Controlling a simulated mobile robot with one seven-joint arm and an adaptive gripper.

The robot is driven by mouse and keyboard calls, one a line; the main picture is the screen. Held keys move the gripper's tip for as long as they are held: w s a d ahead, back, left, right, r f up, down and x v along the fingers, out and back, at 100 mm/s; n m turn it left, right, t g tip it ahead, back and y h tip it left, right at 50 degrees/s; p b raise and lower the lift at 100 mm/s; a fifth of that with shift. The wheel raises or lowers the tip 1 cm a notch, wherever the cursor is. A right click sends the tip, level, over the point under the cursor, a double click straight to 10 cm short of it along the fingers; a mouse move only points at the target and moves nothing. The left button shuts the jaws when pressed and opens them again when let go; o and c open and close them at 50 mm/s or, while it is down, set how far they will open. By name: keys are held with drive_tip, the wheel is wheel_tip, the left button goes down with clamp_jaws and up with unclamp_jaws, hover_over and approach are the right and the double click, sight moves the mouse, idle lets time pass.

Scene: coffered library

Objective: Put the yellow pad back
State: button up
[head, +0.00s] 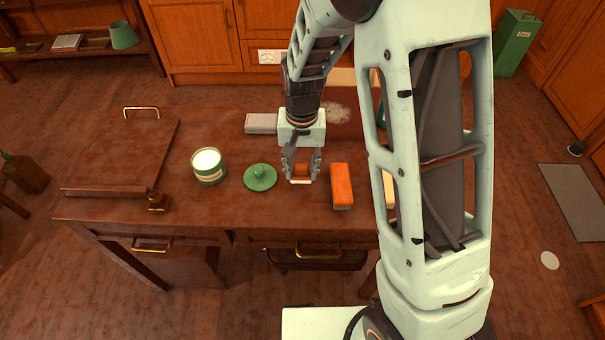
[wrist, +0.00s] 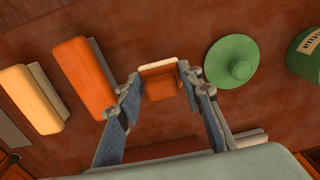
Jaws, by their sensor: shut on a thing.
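The yellow pad (head: 389,189) lies on the desk to the right of the orange pad, mostly hidden behind my arm in the head view. In the wrist view the yellow pad (wrist: 30,98) shows whole at the left, beside the orange pad (wrist: 82,76). My gripper (head: 301,171) points down over the desk, between the green lid and the orange pad. It is shut on a small orange-brown block (wrist: 161,86) with a pale edge. I cannot tell whether the block touches the desk.
The green lid (head: 260,178) and a green and cream tin (head: 208,166) stand left of my gripper. The orange pad (head: 341,185) is close on its right. A grey-white block (head: 261,123) lies behind. A raised board (head: 120,155) covers the desk's left end.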

sight(303, 177)
drive_tip(key=shift+w+d+f, duration=0.1)
drive_tip(key=shift+w+f, duration=0.05)
drive_tip(key=shift+f, duration=0.8)
drive_tip(key=shift+w+d+f, duration=0.1)
drive_tip(key=shift+f, duration=0.8)
drive_tip(key=shift+f+b, duration=0.1)
drive_tip(key=shift+b, duration=0.2)
drive_tip(key=o, duration=1.1)
drive_tip(key=shift+o, duration=0.2)
wheel_tip(303, 177, up, 12)
drive_tip(key=shift+r+p, duration=0.15)
drive_tip(key=shift+p, duration=0.65)
